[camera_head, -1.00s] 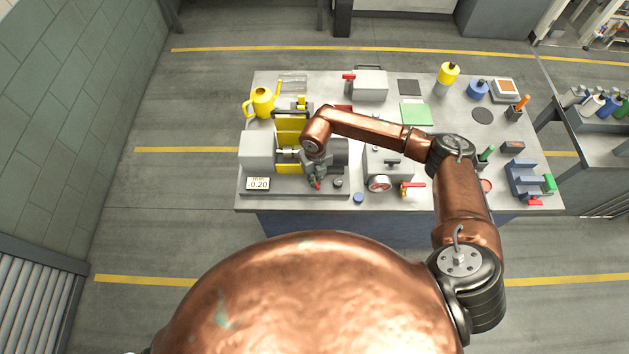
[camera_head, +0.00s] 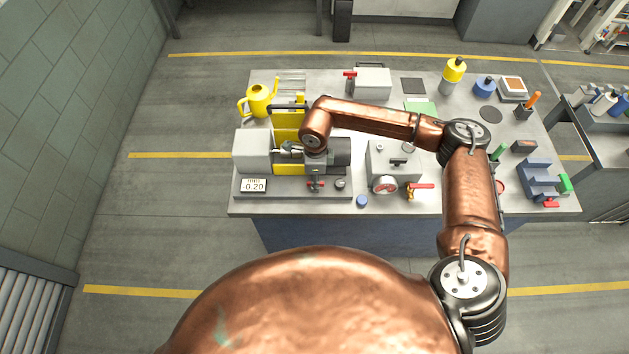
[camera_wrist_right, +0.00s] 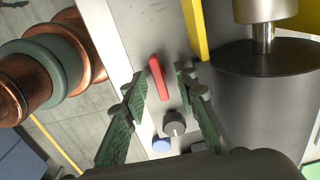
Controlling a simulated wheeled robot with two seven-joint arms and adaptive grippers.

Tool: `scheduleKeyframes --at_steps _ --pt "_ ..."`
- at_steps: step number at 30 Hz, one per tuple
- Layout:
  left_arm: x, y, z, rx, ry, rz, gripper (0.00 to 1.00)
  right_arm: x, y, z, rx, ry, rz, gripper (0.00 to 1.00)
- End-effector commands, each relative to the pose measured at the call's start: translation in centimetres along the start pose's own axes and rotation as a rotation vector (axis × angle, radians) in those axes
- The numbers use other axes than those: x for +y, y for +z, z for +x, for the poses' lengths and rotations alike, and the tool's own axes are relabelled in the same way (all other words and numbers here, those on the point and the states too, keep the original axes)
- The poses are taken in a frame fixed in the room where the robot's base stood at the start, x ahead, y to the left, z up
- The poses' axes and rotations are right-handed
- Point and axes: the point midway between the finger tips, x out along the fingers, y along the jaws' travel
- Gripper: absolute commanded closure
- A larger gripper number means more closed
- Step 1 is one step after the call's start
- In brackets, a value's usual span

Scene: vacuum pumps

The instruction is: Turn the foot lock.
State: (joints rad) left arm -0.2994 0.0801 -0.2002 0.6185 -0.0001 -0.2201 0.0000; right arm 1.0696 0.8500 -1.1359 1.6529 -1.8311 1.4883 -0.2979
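The foot lock appears to be the small red lever (camera_head: 316,184) on the front edge of the machine's grey base. In the right wrist view the red lever (camera_wrist_right: 157,78) shows as a rounded bar between the fingertips. My right gripper (camera_wrist_right: 162,84) is open, with its green-padded fingers on either side of the lever and visible gaps to it. Whether the fingertips are down at the lever's height I cannot tell. In the head view my right arm's wrist hides most of the gripper. My left gripper is in no view.
The motor and yellow guard (camera_head: 288,125) stand behind the lever. A gauge box (camera_head: 385,165) with a red-handled valve (camera_head: 420,186) stands to the right. A display (camera_head: 253,185) is at left.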

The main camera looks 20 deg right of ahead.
Motion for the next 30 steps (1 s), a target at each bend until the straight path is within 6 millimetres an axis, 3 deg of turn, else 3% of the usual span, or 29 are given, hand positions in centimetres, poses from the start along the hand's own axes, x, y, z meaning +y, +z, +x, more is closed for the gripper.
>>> scheduleKeyframes --at_steps 30 --pt "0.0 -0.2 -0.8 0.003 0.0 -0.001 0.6 0.1 0.0 -1.9 0.0 0.002 0.002 0.73"
